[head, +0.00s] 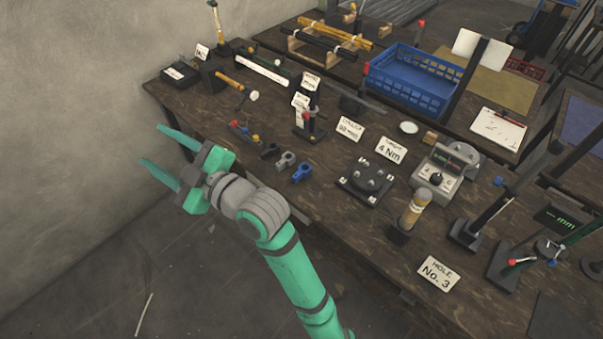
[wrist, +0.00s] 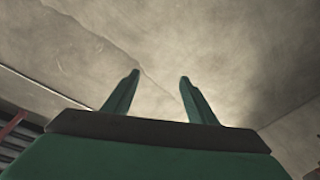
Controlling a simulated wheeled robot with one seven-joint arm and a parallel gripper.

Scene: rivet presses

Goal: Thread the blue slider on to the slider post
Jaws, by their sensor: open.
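The blue slider (head: 301,172) lies on the dark wooden bench near its front edge, at the end of a short row with a grey slider (head: 285,160) and a black slider (head: 268,151). Several upright posts stand on the bench; I cannot tell for certain which is the slider post. One dark post (head: 311,110) with labels and a red part stands just behind the sliders. My gripper (head: 152,145) is open and empty, left of the sliders, apart from them and out past the bench's front edge. The wrist view shows its two fingers (wrist: 158,78) apart, with only bare wall beyond.
A gauge block (head: 365,181), a grey meter (head: 440,172) and a cork-coloured cylinder (head: 414,207) stand right of the sliders. Taller black posts (head: 490,215) stand farther right. A blue crate (head: 410,80) is at the back. Small tools (head: 243,130) lie left of the sliders.

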